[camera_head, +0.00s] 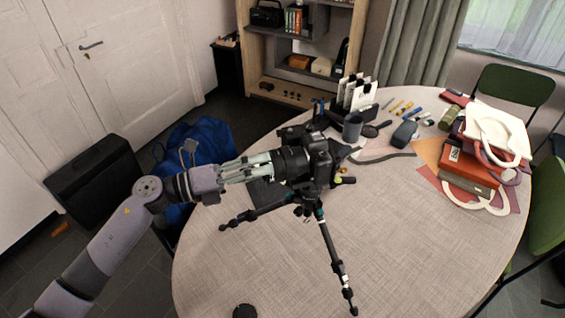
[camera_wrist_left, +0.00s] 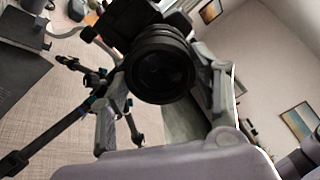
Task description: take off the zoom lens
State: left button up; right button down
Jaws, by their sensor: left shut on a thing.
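The zoom lens (camera_head: 291,163) is a black ribbed barrel that points left on the black camera (camera_head: 321,160). The camera stands on a black tripod (camera_head: 326,240) on the round table (camera_head: 230,270). My left gripper (camera_head: 272,165) is shut on the lens, coming from its front end. In the left wrist view the lens (camera_wrist_left: 160,65) faces me, with one finger of the gripper (camera_wrist_left: 163,80) on each side of it. The lens still sits against the camera body (camera_wrist_left: 125,18). My right gripper is in neither view.
A black round cap (camera_head: 244,311) lies near the table's front edge. A dark flat item (camera_head: 268,194) lies under the lens. A grey cup (camera_head: 352,127), a file holder (camera_head: 358,95) and stacked books and bags (camera_head: 485,150) stand at the back and right. The front right of the table is clear.

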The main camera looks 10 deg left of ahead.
pick_arm(q)
jog(key=shift+n+p, duration=0.8)
jog(key=shift+a, duration=0.1)
jog(key=shift+s+a, duration=0.25)
jog(key=shift+a, duration=0.35)
jog(key=shift+b+v, duration=0.9)
jog(key=shift+v, duration=1.45)
jog(key=shift+s, duration=0.1)
jog(key=shift+r, duration=0.1)
notch_tip(320, 180, up, 7)
jog(key=p, duration=0.5)
